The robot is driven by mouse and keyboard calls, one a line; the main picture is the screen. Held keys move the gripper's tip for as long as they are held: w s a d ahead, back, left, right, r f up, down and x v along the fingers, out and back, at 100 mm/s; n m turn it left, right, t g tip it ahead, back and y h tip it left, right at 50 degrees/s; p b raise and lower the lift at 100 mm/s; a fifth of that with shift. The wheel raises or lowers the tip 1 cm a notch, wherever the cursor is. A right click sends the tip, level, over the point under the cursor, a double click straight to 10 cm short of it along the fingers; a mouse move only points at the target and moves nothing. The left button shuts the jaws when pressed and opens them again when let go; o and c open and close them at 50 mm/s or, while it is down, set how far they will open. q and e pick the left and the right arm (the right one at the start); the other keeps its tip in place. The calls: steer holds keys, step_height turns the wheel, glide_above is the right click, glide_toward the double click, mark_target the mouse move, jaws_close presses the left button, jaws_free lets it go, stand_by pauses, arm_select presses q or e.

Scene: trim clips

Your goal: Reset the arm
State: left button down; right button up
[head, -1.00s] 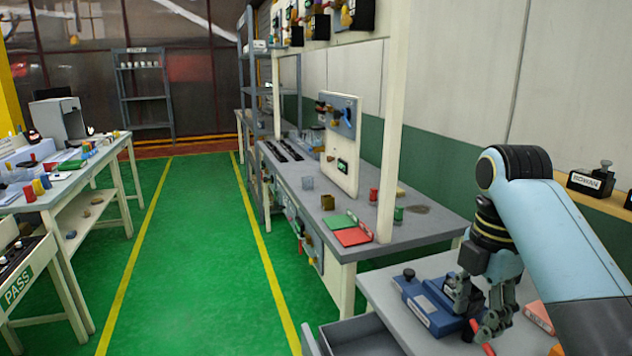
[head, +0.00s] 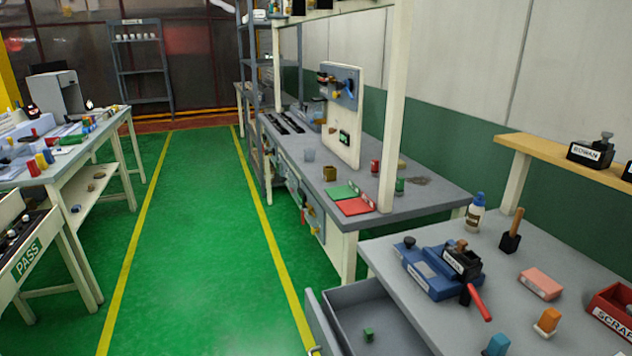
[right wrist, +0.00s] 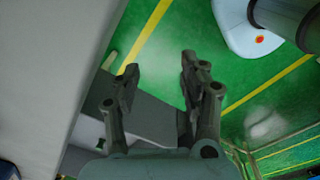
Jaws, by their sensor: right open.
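My right gripper (right wrist: 157,82) shows in the right wrist view. Its two dark fingers are apart with nothing between them. It hangs over the grey open drawer area, with the green floor and a yellow line beyond. Neither gripper shows in the head view now. A blue fixture (head: 428,272) sits on the grey bench at the lower right, with a black block and a red handle (head: 478,302) at its right end. My left gripper is out of view.
The near bench (head: 390,262) has an open drawer (head: 352,305) with a small green piece (head: 368,335) inside. The green aisle is clear.

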steer(key=s+d+f+m, duration=0.1)
steer(key=s+f+m, duration=0.35)
steer(key=s, duration=0.65)
steer(key=s+d+f+m, duration=0.25)
steer(key=s+f, duration=0.35)
steer(key=s, duration=0.5)
steer(key=s+d+f+m, duration=0.1)
steer(key=s+f+m, duration=0.35)
steer(key=s, duration=0.75)
step_height(320, 180, down, 24)
steer(key=b, duration=2.3)
steer(key=shift+w+a+r+n, duration=0.25)
steer(key=shift+n, duration=0.1)
steer(key=shift+o, duration=0.5)
steer(key=shift+f+b, duration=0.3)
steer(key=shift+b, duration=0.1)
